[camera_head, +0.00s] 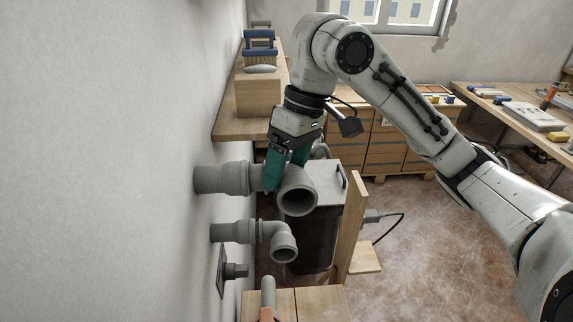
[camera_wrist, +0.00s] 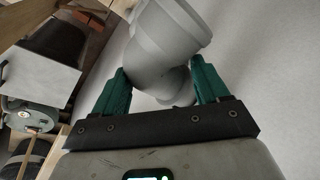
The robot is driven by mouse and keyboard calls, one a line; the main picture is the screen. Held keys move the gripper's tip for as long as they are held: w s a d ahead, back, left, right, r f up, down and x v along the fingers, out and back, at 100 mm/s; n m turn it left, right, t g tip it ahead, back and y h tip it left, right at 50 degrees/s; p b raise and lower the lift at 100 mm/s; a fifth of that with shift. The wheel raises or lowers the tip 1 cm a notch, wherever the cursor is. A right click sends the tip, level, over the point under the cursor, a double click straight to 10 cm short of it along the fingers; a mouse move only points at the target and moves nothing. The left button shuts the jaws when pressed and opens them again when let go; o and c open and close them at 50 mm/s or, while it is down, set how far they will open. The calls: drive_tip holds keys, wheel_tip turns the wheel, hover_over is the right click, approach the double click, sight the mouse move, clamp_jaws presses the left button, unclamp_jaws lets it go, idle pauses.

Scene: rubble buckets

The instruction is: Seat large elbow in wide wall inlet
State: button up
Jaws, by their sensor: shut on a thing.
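The large elbow (camera_head: 297,197) is a wide grey pipe bend with its open mouth facing the camera. My gripper (camera_head: 282,168) is shut on it from above, with teal fingers on either side. In the wrist view the elbow (camera_wrist: 165,38) sits between the fingers of my gripper (camera_wrist: 160,80). The wide wall inlet (camera_head: 221,179) is a grey socket standing out from the left wall. The elbow's wall-side end is level with the inlet's mouth and very close to it. The fingers partly hide that end, so I cannot tell whether it is inside.
Below, a smaller wall inlet (camera_head: 228,232) carries a small elbow (camera_head: 283,244). A dark wall fitting (camera_head: 235,271) is lower still. A dark bin (camera_head: 310,240) and an upright wooden board (camera_head: 352,230) stand to the right. A wooden shelf (camera_head: 228,125) lies behind.

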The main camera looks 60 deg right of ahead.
drive_tip(key=shift+w+a, duration=0.15)
idle(0.3)
drive_tip(key=shift+w+a+p, duration=0.3)
drive_tip(key=shift+w+a, duration=0.1)
drive_tip(key=shift+w, duration=0.15)
drive_tip(key=o, duration=1.7)
drive_tip(key=b+v, duration=0.1)
drive_tip(key=v, duration=0.9)
drive_tip(key=shift+r, duration=0.4)
drive_tip(key=shift+d, duration=0.15)
